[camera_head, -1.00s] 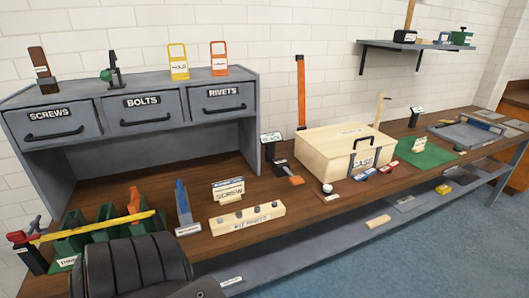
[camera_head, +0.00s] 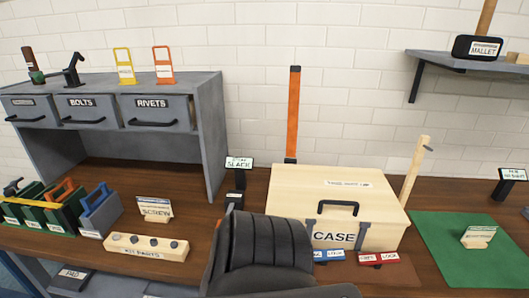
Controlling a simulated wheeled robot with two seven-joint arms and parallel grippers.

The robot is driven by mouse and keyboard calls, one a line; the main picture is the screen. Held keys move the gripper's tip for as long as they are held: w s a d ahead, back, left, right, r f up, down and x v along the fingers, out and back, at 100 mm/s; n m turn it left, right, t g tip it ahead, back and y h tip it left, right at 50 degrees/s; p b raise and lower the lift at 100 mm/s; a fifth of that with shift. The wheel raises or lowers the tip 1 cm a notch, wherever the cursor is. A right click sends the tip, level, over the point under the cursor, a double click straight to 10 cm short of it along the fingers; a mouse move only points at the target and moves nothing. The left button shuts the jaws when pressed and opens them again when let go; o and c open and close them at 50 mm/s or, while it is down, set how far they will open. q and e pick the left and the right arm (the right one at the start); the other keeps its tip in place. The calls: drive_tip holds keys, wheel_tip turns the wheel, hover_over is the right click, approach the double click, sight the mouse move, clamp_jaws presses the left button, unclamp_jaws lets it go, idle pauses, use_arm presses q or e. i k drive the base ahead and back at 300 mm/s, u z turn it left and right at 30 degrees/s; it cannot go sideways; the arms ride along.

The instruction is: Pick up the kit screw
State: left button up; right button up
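A pale wooden block labelled "KIT PARTS" (camera_head: 125,251) lies on the brown bench top at the lower left of the head view. A small wooden sign reading "SCREW" (camera_head: 155,210) stands just behind the block. Neither of my grippers shows in this view, so their state and distance from the block are hidden.
Green bins (camera_head: 62,212) and a blue-grey bin (camera_head: 100,212) stand left of the block. A grey drawer unit (camera_head: 110,130) rises behind. A wooden case (camera_head: 290,195) stands to the right, and a green mat (camera_head: 470,262) lies farther right. Bare bench shows behind the block.

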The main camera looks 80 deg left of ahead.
sight(154, 242)
drive_tip(key=i, duration=0.95)
drive_tip(key=u, duration=3.9)
